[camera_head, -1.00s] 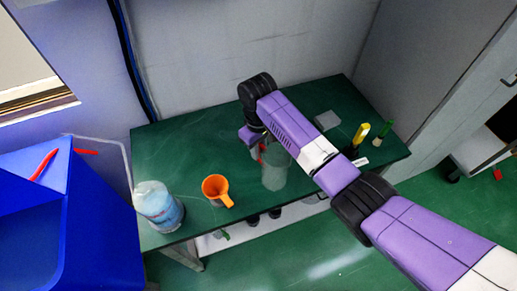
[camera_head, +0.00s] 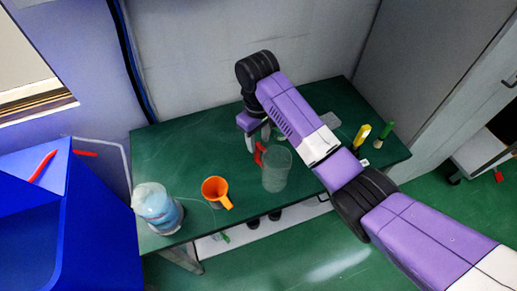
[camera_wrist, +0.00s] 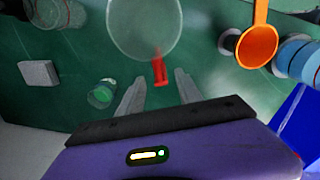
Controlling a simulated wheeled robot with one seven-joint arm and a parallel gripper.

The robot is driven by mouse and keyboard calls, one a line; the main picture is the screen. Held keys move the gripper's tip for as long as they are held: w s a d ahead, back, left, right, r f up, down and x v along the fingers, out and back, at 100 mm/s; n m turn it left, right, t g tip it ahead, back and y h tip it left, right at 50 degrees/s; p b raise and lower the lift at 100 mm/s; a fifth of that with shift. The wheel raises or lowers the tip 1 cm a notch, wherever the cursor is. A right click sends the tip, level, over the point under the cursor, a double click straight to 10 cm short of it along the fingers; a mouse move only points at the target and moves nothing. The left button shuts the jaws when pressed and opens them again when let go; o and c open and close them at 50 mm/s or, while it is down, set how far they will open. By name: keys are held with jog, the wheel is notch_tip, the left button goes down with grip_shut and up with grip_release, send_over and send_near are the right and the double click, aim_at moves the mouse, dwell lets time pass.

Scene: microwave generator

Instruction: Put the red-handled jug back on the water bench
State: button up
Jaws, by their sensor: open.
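The clear jug with a red handle (camera_head: 277,170) stands upright on the green bench (camera_head: 175,150), near its front edge. Its red handle points toward my gripper. In the wrist view the jug (camera_wrist: 145,25) is at the top centre, with the handle (camera_wrist: 159,70) just ahead of and between my fingertips. My gripper (camera_wrist: 157,85) is open and empty, with a finger on each side behind the handle. In the head view my wrist hides part of the gripper.
An orange cup (camera_head: 215,190) and a blue-and-white container (camera_head: 158,208) stand left of the jug. Yellow (camera_head: 362,134) and green (camera_head: 385,130) handled tools stand at the right. A grey block (camera_wrist: 39,73) lies on the bench. A blue bin (camera_head: 90,240) is at the left.

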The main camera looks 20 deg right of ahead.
notch_tip(320, 180, up, 6)
jog(key=shift+r+p, duration=0.1)
jog(key=shift+p, duration=0.55)
